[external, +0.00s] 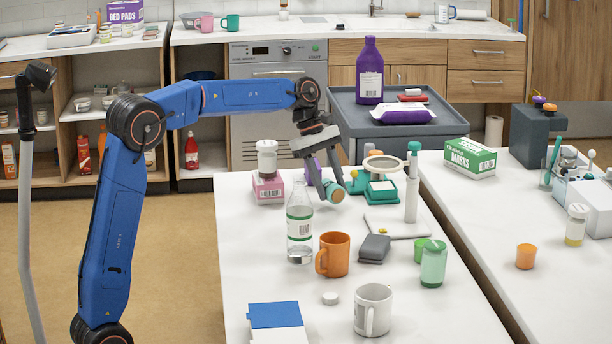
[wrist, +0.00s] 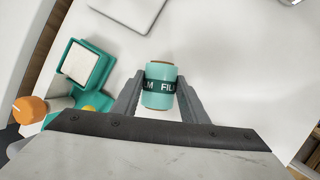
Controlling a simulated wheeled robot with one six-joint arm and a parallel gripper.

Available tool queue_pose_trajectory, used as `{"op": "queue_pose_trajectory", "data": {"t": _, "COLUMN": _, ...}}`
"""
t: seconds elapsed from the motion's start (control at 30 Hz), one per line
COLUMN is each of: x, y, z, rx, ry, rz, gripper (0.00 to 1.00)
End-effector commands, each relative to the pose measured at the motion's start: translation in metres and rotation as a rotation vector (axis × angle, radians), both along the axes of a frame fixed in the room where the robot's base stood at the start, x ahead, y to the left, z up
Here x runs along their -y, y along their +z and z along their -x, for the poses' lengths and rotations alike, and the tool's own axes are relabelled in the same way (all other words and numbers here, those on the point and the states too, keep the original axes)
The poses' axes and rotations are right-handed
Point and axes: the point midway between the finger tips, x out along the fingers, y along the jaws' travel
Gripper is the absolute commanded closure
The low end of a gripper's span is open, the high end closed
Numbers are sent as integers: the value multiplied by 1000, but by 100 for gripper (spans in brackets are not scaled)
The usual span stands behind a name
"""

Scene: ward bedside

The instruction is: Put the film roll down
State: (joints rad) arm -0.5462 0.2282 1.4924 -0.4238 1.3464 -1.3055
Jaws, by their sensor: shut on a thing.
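The film roll (wrist: 160,86) is a teal cylinder with a dark band lettered "FILM" and brown ends. In the wrist view it sits between the two fingers of my gripper (wrist: 158,95), which is shut on it. In the external view the film roll (external: 334,192) shows at the tips of my gripper (external: 328,186), tilted, over the far middle part of the white table (external: 255,235). I cannot tell whether the roll touches the table top.
A green stand (external: 378,188) with an orange knob is close right of the roll. A pink box with a white jar (external: 267,160) stands to the left. A clear bottle (external: 300,225) and an orange mug (external: 333,254) stand nearer. Bare table lies between the bottle and green stand.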

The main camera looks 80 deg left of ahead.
Motion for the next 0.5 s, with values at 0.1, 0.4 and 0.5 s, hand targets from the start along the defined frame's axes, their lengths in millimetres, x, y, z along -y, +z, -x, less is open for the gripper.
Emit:
{"op": "queue_pose_trajectory", "data": {"t": 0.1, "x": 0, "y": -16, "z": 0, "rx": -1, "ry": 0, "rz": 1, "gripper": 86}}
{"op": "queue_pose_trajectory", "data": {"t": 0.4, "x": 0, "y": -21, "z": 0, "rx": 0, "ry": 0, "rz": 0, "gripper": 86}}
{"op": "queue_pose_trajectory", "data": {"t": 0.5, "x": 0, "y": -23, "z": 0, "rx": 0, "ry": 0, "rz": 0, "gripper": 86}}
